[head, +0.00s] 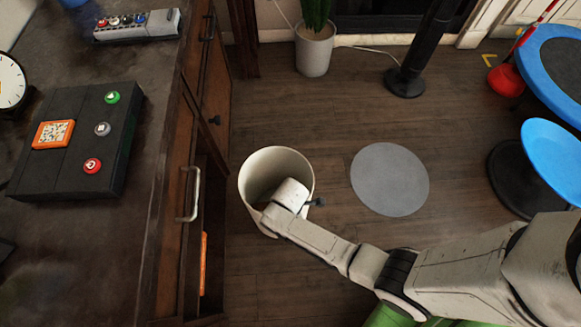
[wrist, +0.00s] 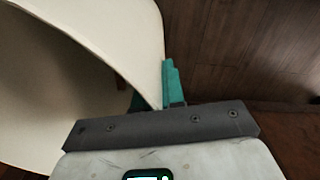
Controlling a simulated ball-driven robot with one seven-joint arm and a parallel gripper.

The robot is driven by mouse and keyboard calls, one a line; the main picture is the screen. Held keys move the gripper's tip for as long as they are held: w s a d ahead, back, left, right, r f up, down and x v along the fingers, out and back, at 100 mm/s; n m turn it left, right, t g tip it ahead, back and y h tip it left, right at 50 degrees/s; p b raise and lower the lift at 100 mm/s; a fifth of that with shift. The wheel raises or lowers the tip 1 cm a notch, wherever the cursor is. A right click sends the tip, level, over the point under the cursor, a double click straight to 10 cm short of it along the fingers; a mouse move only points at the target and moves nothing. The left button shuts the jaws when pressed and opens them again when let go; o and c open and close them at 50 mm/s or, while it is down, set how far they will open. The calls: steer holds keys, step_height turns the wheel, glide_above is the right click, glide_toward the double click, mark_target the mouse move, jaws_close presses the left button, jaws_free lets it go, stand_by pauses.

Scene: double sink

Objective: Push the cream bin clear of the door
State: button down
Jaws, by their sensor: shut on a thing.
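The cream bin (head: 258,170) stands upright on the wood floor, just right of the dark cabinet, with its mouth facing up. My gripper (wrist: 155,88) is at the bin's rim; its teal fingers are shut on the bin wall, one finger on each side. In the head view my wrist covers the near right part of the rim and hides the fingertips. A brown cabinet door (head: 214,112) with a dark knob is left of and beyond the bin. Another cabinet front with a pale handle (head: 190,195) is left of the bin, a small gap apart.
A grey round disc (head: 390,180) lies on the floor to the right. A potted plant (head: 314,50) and a black column (head: 406,80) stand at the back. A blue-topped stool (head: 552,145) is at right. Open floor lies beyond the bin.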

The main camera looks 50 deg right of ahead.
steer(key=shift+s+a, duration=0.1)
steer(key=c, duration=1.1)
jaws_free()
steer(key=shift+c, duration=0.2)
step_height(320, 180, up, 11)
steer(key=p, duration=0.4)
steer(key=shift+f, duration=0.15)
steer(key=s+d+r+m+p, duration=0.2)
steer(key=s+r+m+p, duration=0.1)
steer(key=r, duration=0.6)
steer(key=s+d+r+m+p, duration=0.2)
steer(key=s+r+m+p, duration=0.2)
steer(key=r, duration=0.6)
steer(key=s+d+r+m+p, duration=0.1)
steer(key=s+r+m+p, duration=0.2)
steer(key=r, duration=0.7)
steer(key=m, duration=0.2)
steer(key=shift+s+d+r+m+t+p, duration=0.25)
steer(key=shift+d+m+t+p, duration=0.05)
steer(key=shift+d+t+p, duration=0.1)
